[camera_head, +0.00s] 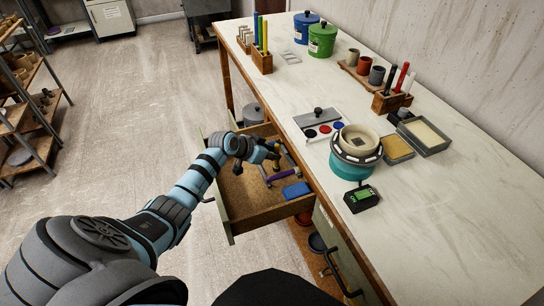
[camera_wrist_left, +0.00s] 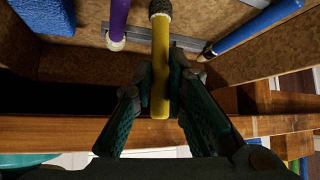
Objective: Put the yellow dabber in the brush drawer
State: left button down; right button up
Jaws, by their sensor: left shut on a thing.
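The yellow dabber (camera_wrist_left: 160,70), a yellow stick with a dark rounded head, stands out in the left wrist view. My left gripper (camera_head: 270,153) is shut on it, one finger on each side of the handle. The brush drawer (camera_head: 240,198) is pulled out from the table and has a brown cork-like floor. The gripper and dabber are over the drawer, towards its far part. The dabber's head points into the drawer area; I cannot tell whether it touches the floor. My right gripper is not in view.
In the drawer lie a purple-handled tool (camera_head: 284,174), a blue sponge (camera_head: 296,190) and a blue-handled tool (camera_wrist_left: 258,24). The table (camera_head: 440,200) edge borders the drawer on the right. A turntable (camera_head: 352,165) and a small black device (camera_head: 361,198) stand near that edge.

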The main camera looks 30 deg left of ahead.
pick_arm(q)
jog(key=c, duration=1.6)
grip_release()
jog(key=shift+f, duration=0.1)
jog(key=shift+r, duration=0.2)
jog(key=p+v, duration=0.5)
jog(key=v, duration=0.7)
